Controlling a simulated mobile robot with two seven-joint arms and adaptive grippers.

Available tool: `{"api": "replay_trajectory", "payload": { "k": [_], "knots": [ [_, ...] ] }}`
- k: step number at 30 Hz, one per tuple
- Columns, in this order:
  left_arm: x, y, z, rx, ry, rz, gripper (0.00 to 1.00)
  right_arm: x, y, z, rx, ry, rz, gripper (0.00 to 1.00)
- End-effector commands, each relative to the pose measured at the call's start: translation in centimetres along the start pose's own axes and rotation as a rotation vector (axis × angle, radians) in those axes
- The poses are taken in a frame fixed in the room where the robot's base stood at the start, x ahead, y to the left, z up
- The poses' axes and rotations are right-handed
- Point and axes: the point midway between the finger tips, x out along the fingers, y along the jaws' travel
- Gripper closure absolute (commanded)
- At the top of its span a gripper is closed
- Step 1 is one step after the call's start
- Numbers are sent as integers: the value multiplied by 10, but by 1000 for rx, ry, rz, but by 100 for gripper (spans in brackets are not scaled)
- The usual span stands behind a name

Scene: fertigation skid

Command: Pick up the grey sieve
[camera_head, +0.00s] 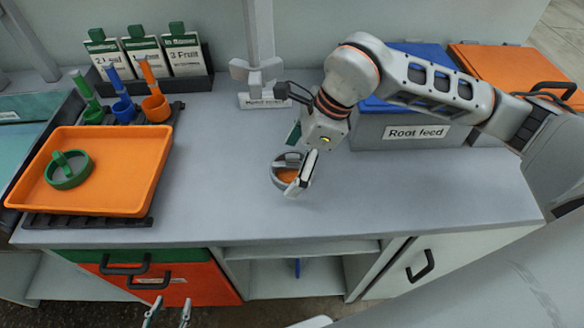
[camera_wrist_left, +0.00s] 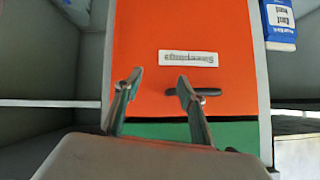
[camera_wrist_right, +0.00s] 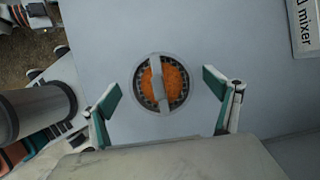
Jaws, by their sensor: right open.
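The grey sieve (camera_wrist_right: 155,85) is a round grey ring with a grey bar across it and orange showing inside. It sits on the grey worktop, and in the head view its left rim (camera_head: 273,173) shows beside my right gripper (camera_head: 297,172). In the right wrist view the sieve lies between and beyond the open fingers of my right gripper (camera_wrist_right: 162,82), which do not appear to touch it. In the head view the gripper hides part of the sieve. My left gripper (camera_wrist_left: 160,78) is open and empty, low in front of the orange drawer (camera_wrist_left: 225,45).
An orange tray (camera_head: 122,148) holding a green sieve (camera_head: 69,182) stands at the left. Behind it are green, blue and orange scoops and a rack of packets (camera_head: 183,52). The worktop's front middle is clear.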

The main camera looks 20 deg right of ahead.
Motion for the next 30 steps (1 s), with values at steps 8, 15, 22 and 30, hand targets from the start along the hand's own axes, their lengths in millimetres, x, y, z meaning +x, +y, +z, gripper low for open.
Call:
{"api": "replay_trajectory", "payload": {
  "k": [8,15,22,30],
  "knots": [
    [-2,0,0,0,0,1,60,0,0,0,0,0,-1,32],
    [-2,1,0,-1,0,1,60,0,0,0,0,0,-1,53],
    [-2,0,-2,-1,2,0,60,-7,-1,3,-1,-1,-3,53],
    [-5,-2,-11,-6,14,-1,60,-53,-1,23,-4,-3,-9,53]
  ]
}}
